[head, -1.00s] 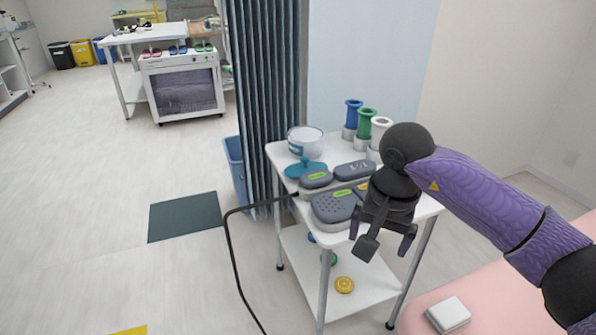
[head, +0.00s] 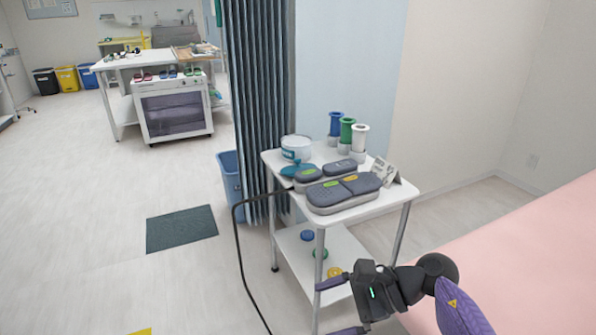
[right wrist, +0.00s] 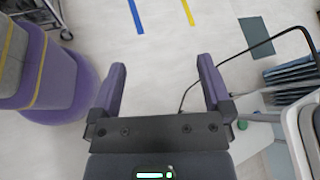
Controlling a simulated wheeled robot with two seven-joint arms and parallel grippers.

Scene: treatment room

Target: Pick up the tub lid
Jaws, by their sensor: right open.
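The teal tub lid (head: 296,169) lies on the white cart's top near its left edge, just in front of the white tub (head: 296,148). Grey cases beside it hide part of its right side. My right gripper (head: 338,307) is open and empty, low in front of the cart and well apart from the lid. In the right wrist view my right gripper (right wrist: 161,68) has its fingers spread over bare floor. My left gripper is not in view.
Grey cases (head: 344,193) fill the front of the cart top (head: 386,202). Blue, green and white cylinders (head: 347,131) stand at its back. A black cable (head: 238,255) hangs at its left. A pink couch (head: 515,240) is at right. Open floor lies left.

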